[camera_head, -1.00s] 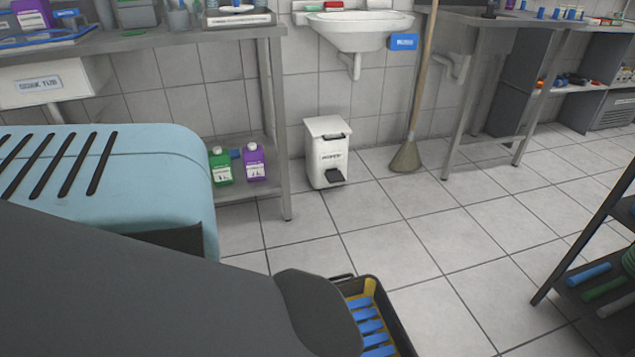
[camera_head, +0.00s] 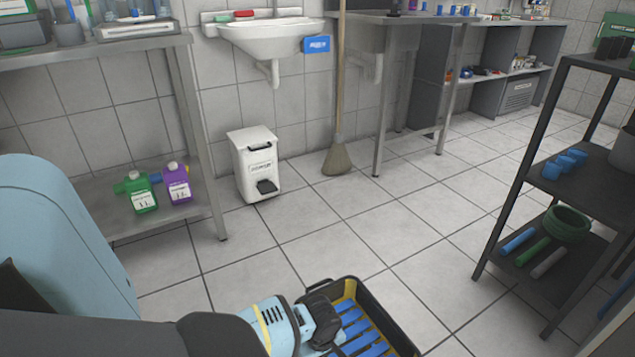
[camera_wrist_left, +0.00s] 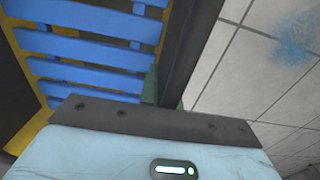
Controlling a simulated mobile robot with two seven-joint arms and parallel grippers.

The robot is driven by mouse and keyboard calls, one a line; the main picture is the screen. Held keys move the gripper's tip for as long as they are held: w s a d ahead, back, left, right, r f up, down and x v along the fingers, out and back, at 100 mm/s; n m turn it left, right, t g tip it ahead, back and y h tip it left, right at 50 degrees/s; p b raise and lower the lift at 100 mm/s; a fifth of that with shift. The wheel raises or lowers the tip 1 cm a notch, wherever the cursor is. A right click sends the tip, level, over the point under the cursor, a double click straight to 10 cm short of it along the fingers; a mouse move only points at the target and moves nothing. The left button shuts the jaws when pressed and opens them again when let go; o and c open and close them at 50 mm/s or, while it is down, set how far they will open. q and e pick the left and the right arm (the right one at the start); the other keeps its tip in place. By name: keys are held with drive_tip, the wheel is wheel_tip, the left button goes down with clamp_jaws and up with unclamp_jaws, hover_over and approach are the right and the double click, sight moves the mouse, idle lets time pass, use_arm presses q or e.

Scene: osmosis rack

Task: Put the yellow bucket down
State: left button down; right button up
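No plain yellow bucket shows in full. A container with a black rim (camera_head: 384,309), yellow inner walls and blue slats is at the bottom centre of the head view. I cannot tell whether it is the yellow bucket. My left gripper (camera_head: 322,322) is at its left side, partly over it. In the left wrist view, the blue slats (camera_wrist_left: 80,49) and their yellow frame are close in front of the gripper's light blue body. My right gripper is not in view.
A white pedal bin (camera_head: 256,166) and a broom (camera_head: 338,158) stand by the wall under the sink (camera_head: 272,42). A dark shelf rack (camera_head: 505,205) stands at right. A metal table (camera_head: 198,140) with bottles on its lower shelf is at left. The tiled floor (camera_head: 400,225) between is clear.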

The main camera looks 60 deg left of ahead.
use_arm(q)
drive_tip(key=shift+w+d+r, duration=0.1)
drive_tip(key=shift+w+d, duration=0.05)
drive_tip(key=shift+w, duration=0.3)
drive_tip(key=shift+w+f+b, duration=0.1)
drive_tip(key=shift+f+b, duration=0.2)
drive_tip(key=shift+b, duration=0.05)
wheel_tip(320, 180, down, 2)
drive_tip(key=shift+f+b, duration=0.25)
drive_tip(key=shift+b, duration=0.7)
drive_tip(key=shift+f, duration=0.25)
drive_tip(key=c, duration=2)
unclamp_jaws()
drive_tip(key=shift+s+f, duration=0.2)
drive_tip(key=shift+c, duration=0.2)
drive_tip(key=o, duration=0.4)
